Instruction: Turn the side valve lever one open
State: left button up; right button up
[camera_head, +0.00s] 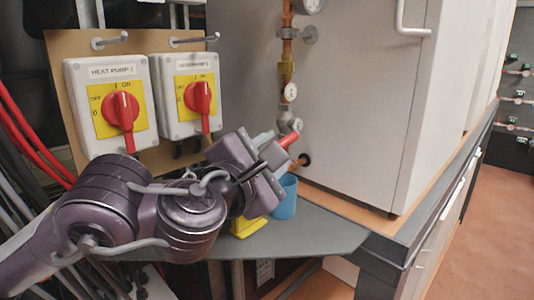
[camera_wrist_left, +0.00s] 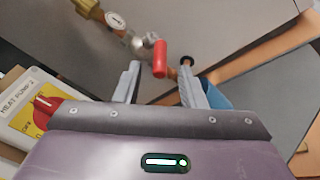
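The side valve lever has a short red handle (camera_head: 289,139) on a valve at the lower end of the copper and brass pipe (camera_head: 287,68). In the head view it sticks out from the pipe toward my left gripper (camera_head: 279,149). In the left wrist view the red handle (camera_wrist_left: 160,59) lies between the two fingertip lines of my left gripper (camera_wrist_left: 161,70), with visible space on both sides. The fingers are apart and hold nothing. Whether the handle is between the fingers in depth or just beyond them, I cannot tell. My right gripper is in neither view.
Two switch boxes with red knobs (camera_head: 122,108) (camera_head: 199,97) stand left of the pipe. A blue cup (camera_head: 287,198) and a yellow object (camera_head: 246,227) are below my gripper on the grey shelf (camera_head: 310,235). A large grey cabinet (camera_head: 365,120) stands behind.

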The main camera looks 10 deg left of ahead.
pick_arm(q)
jog(key=shift+v, duration=1.1)
jog(key=shift+c, duration=0.4)
